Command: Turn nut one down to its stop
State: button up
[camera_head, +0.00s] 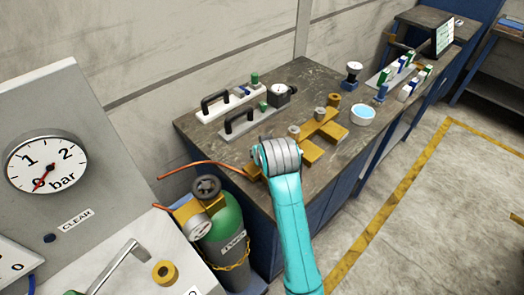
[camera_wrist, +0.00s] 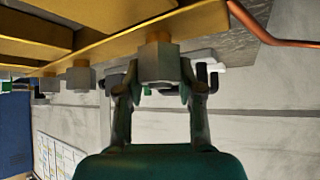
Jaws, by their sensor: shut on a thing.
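My gripper (camera_wrist: 159,78) is shut on a grey hex nut (camera_wrist: 158,60) in the wrist view, one finger on each side of it. A brass stem shows between that nut and the yellow-brass fixture (camera_wrist: 218,22). A second nut (camera_wrist: 82,78) and a third nut (camera_wrist: 48,85) sit apart along the fixture to the left. No label shows which is nut one. In the head view the fixture (camera_head: 332,131) lies on the bench, and my teal arm hides the held nut and my fingers.
The dark bench top (camera_head: 296,78) has free room towards the wall.

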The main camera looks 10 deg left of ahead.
jog(key=o, duration=1.2)
jog(key=shift+c, duration=0.2)
jog(key=v, duration=1.2)
